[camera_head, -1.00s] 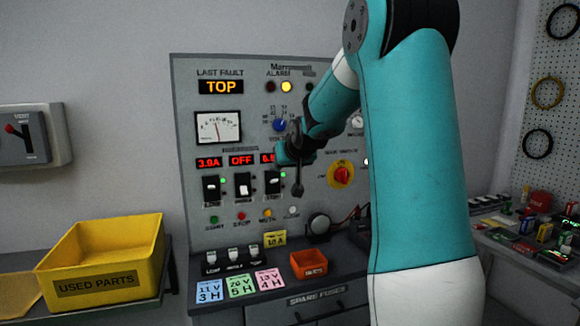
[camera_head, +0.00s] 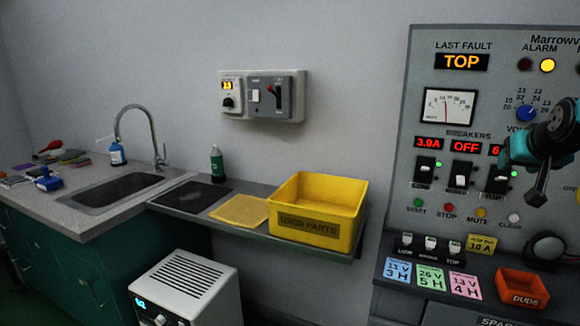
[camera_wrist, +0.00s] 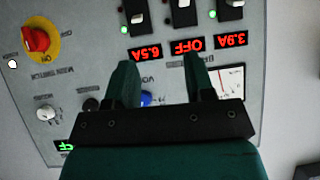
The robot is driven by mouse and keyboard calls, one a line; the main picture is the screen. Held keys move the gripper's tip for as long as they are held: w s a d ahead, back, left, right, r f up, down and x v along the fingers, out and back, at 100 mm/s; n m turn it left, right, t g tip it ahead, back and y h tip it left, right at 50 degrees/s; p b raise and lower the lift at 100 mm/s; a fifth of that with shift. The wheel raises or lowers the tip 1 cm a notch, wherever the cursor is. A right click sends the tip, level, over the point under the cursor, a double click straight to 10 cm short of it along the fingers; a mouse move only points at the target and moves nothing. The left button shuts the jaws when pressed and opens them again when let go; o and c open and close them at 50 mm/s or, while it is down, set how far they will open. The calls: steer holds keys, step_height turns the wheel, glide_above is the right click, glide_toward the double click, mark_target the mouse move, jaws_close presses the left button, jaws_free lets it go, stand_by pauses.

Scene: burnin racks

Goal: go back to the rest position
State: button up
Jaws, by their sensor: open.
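My gripper (camera_head: 556,139) is at the right edge of the head view, in front of the grey control panel (camera_head: 420,90). In the wrist view my gripper (camera_wrist: 160,72) shows two green fingers set apart with nothing between them, and the panel (camera_wrist: 85,95) fills most of the picture behind them. The blue knob (camera_wrist: 146,99) shows between the fingers. The breaker displays read 3.9A, OFF and 6.5A. Most of my arm is outside the head view.
A yellow used parts bin (camera_head: 318,210) stands on the shelf left of the panel. An orange duds bin (camera_head: 522,289) sits on the panel's ledge. A sink (camera_head: 115,190) and a white unit (camera_head: 187,290) are further left. A switch box (camera_head: 268,97) hangs on the wall.

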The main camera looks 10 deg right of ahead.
steer(key=s+a+f+n+g+y, duration=0.1)
steer(key=s+a+n+y, duration=0.1)
steer(key=a, duration=0.7)
steer(key=s+a+f+n+g+y, duration=0.1)
steer(key=s+a+f+n+y, duration=0.1)
steer(key=a, duration=0.6)
steer(key=s+a+f+n+g+y, duration=0.1)
steer(key=a+n+y, duration=0.15)
steer(key=a, duration=0.65)
steer(key=s+a+f+n+g+y, duration=0.1)
steer(key=s+a+f+n+g, duration=0.1)
steer(key=s+a, duration=0.5)
steer(key=s+a+f+n+g+y, duration=0.1)
steer(key=s+a+n+g, duration=0.3)
steer(key=s, duration=0.9)
steer(key=a+f, duration=0.1)
steer(key=a, duration=0.2)
steer(key=shift+g, duration=0.3)
steer(key=shift+c, duration=0.2)
